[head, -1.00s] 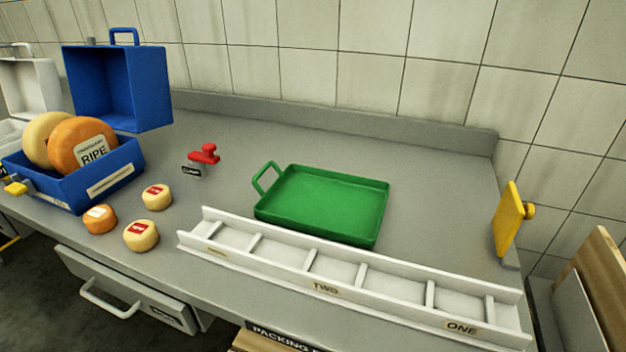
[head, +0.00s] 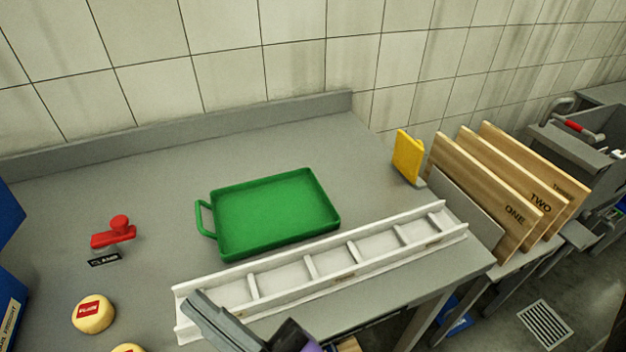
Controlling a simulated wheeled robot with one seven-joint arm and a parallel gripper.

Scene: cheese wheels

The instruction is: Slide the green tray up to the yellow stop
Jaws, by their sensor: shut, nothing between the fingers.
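The green tray (head: 275,212) lies flat on the grey worktop, empty, with its loop handle on its left side. The yellow stop (head: 407,156) stands upright near the right end of the worktop. A clear gap of bare worktop lies between the tray's right edge and the stop. My gripper (head: 200,305) shows only in part at the bottom edge, in front of the left end of the white rack. It is shut and empty, apart from the tray and nearer to me than it.
The white divided rack (head: 325,268) runs along the front of the tray. A red clamp (head: 113,232) and a small cheese (head: 93,313) are at left. Wooden boards (head: 490,190) stand beyond the right end. The worktop behind the tray is clear.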

